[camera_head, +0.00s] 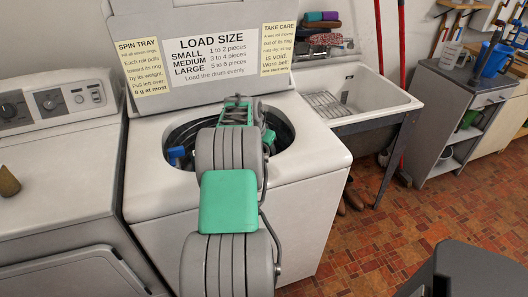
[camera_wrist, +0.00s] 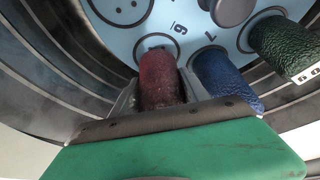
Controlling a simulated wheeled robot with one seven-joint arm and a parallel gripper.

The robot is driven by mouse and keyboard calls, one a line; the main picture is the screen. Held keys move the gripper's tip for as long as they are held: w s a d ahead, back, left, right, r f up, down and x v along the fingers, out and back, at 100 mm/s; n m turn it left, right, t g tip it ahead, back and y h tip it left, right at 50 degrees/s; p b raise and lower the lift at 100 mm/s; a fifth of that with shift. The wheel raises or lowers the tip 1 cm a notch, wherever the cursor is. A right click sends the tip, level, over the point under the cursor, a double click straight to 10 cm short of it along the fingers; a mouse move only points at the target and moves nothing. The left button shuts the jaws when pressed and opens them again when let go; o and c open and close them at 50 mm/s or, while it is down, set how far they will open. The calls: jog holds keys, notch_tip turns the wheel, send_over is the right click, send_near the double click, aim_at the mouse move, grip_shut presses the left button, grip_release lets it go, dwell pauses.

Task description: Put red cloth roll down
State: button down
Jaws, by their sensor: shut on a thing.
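In the wrist view a red cloth roll (camera_wrist: 160,82) stands out between the fingers of my gripper (camera_wrist: 158,98), which is shut on it. Its far end overlaps a marked ring on the light blue spin tray (camera_wrist: 190,14); I cannot tell whether it touches the tray. A blue roll (camera_wrist: 224,80) is just right of it, and a dark green roll (camera_wrist: 282,44) is farther right. In the head view my arm reaches into the open washer (camera_head: 308,150) and hides the red roll and my fingers.
The dark ribbed drum wall (camera_wrist: 62,62) curves around the tray, and a grey central post (camera_wrist: 230,10) rises from it. In the head view a blue thing (camera_head: 176,153) shows at the drum opening's left. The raised lid (camera_head: 190,22) stands behind. A sink (camera_head: 350,95) is at right.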

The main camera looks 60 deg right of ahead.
jog(key=shift+f, duration=0.5)
jog(key=c, duration=0.6)
grip_release()
jog(key=shift+o, duration=0.2)
jog(key=shift+w+a+r, duration=0.1)
jog(key=shift+r, duration=0.35)
jog(key=v, duration=1.1)
jog(key=shift+r, duration=0.15)
jog(key=shift+a, duration=0.15)
